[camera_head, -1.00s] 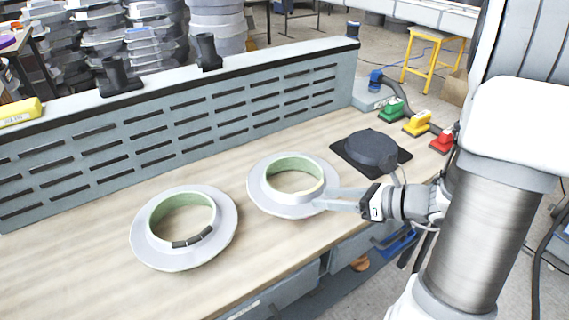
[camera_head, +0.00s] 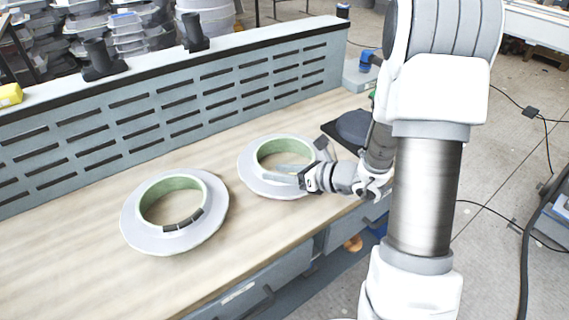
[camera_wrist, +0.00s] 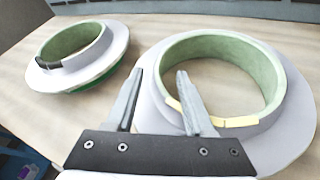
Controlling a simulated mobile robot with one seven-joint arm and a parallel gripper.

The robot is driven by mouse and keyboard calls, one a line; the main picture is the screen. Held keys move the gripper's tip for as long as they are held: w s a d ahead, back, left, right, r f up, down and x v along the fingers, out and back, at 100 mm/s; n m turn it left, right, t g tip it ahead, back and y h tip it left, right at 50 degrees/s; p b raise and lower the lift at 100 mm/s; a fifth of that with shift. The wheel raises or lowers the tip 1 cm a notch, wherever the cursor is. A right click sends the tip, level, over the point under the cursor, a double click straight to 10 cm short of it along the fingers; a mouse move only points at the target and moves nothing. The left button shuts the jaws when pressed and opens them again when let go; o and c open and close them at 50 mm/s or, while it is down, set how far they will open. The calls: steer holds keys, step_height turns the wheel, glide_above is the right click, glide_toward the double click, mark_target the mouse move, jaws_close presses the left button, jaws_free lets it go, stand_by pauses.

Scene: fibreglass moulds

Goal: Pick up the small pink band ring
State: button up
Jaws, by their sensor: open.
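I cannot make out a pink band on either ring-shaped mould. The right ring (camera_head: 250,178) is pale grey with a green inner wall; in the wrist view (camera_wrist: 285,140) it shows a yellow band (camera_wrist: 238,122) on its near inner rim. The left ring (camera_head: 140,228) is similar, with a black band (camera_head: 182,222); it also shows in the wrist view (camera_wrist: 115,45). My gripper (camera_head: 272,173) is open and empty at the front of the right ring. In the wrist view its fingertips (camera_wrist: 159,73) are apart beside that ring's left side. Contact cannot be told.
A slotted grey panel (camera_head: 170,118) runs along the back of the wooden bench (camera_head: 75,265). A black square plate with a round dark pad (camera_head: 352,127) lies behind my gripper, partly hidden by my arm. The bench left of the rings is clear.

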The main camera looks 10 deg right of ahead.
steer(key=x, duration=0.4)
steer(key=shift+w+a+f, duration=0.1)
steer(key=shift+w+f, duration=0.05)
steer(key=shift+f, duration=0.1)
steer(key=shift+c, duration=0.3)
steer(key=c, duration=0.7)
jaws_close()
steer(key=shift+f, duration=0.15)
